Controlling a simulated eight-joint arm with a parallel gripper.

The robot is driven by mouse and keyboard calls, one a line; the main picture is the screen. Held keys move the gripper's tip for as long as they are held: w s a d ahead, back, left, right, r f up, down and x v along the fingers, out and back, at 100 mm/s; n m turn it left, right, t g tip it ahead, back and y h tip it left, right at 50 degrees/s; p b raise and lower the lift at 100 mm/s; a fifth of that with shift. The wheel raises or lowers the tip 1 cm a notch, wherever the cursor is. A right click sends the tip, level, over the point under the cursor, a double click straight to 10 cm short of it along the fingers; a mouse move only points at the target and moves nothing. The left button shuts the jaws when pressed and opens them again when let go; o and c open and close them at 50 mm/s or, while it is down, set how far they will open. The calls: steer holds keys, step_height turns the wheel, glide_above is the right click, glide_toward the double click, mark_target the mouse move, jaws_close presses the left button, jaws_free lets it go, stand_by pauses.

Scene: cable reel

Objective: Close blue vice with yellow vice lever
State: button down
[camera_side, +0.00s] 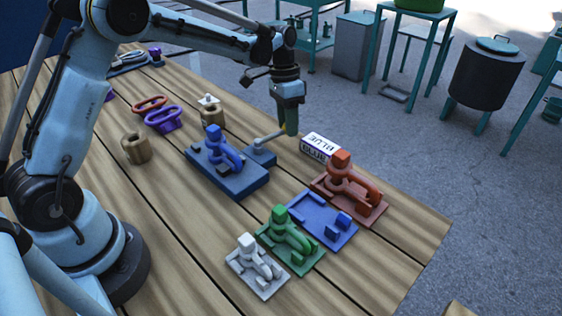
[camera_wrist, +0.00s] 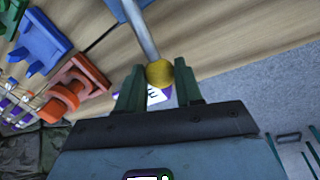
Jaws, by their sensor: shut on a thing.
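The blue vice (camera_side: 228,177) sits on the wooden table, a block with a bright blue upright clamp on top. Its grey lever (camera_side: 268,138) reaches right from a small blue block (camera_side: 260,153) at its side. In the wrist view, the lever rod (camera_wrist: 142,30) ends in a round yellow knob (camera_wrist: 160,72). My gripper (camera_side: 291,131) points down at the lever's end. The wrist view shows the fingers (camera_wrist: 161,80) on either side of the knob, shut on it. In the side view the fingers hide the knob.
A white box marked BLUE (camera_side: 320,147) stands just right of my gripper. Orange (camera_side: 349,190), green (camera_side: 288,240) and white (camera_side: 256,266) clamps and a flat blue fixture (camera_side: 322,218) stand in front. The table's right edge is near.

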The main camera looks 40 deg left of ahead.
steer(key=shift+s+d, duration=0.1)
steer(key=shift+d, duration=0.05)
steer(key=c, duration=0.8)
jaws_free()
steer(key=shift+o, duration=0.2)
step_height(320, 180, up, 12)
steer(key=w+a, duration=0.1)
steer(key=a, duration=0.1)
steer(key=shift+a, duration=0.15)
steer(key=shift+f, duration=0.1)
